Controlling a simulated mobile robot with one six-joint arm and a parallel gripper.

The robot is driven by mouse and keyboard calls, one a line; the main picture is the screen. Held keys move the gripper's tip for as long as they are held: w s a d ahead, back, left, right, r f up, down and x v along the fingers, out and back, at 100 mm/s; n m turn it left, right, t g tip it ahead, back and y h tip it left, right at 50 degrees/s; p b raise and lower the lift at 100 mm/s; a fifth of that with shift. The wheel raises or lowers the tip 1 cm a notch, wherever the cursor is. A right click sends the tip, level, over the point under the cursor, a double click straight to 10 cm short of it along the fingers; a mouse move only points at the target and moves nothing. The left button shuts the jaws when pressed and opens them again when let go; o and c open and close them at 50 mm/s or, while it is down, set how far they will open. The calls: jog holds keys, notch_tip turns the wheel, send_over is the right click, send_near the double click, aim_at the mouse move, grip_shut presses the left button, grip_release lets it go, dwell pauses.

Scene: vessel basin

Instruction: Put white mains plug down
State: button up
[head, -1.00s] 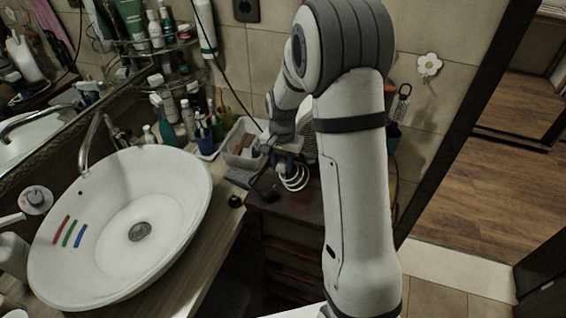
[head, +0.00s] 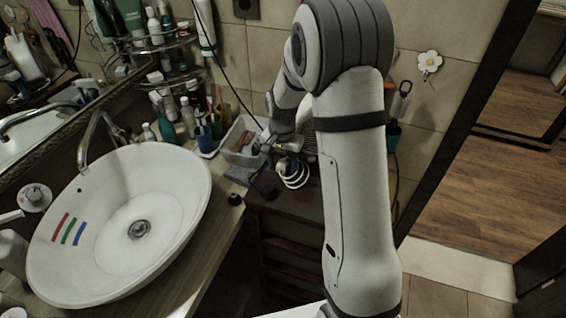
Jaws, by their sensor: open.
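My gripper (head: 280,152) is small and far off, over the dark red cabinet top (head: 300,203) to the right of the basin. It is open. A white coiled cord (head: 293,180) lies just below and beside it, and I cannot tell whether they touch. I cannot make out the white mains plug apart from this cord and the gripper. My forearm hides part of the cabinet top on the right.
A white oval basin (head: 110,265) with red, green and blue strips fills the left. A white bin (head: 240,150) stands behind my gripper. A small black knob-like object (head: 235,199) sits on the counter edge. Bottles and cups crowd the back. Open floor (head: 500,185) lies at the right.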

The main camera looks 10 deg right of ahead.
aim_at(282, 164)
notch_tip(282, 164, up, 12)
jog(key=b, duration=0.1)
jog(key=s+r+n+t, duration=0.1)
jog(key=s+r+n, duration=0.1)
jog(key=s, duration=1)
jog(key=s+r+n+t, duration=0.2)
jog(key=s+r+n, duration=0.1)
jog(key=s, duration=1)
jog(key=shift+s+r+n, duration=0.2)
jog(key=shift+r+n, duration=0.1)
jog(key=shift+n, duration=0.6)
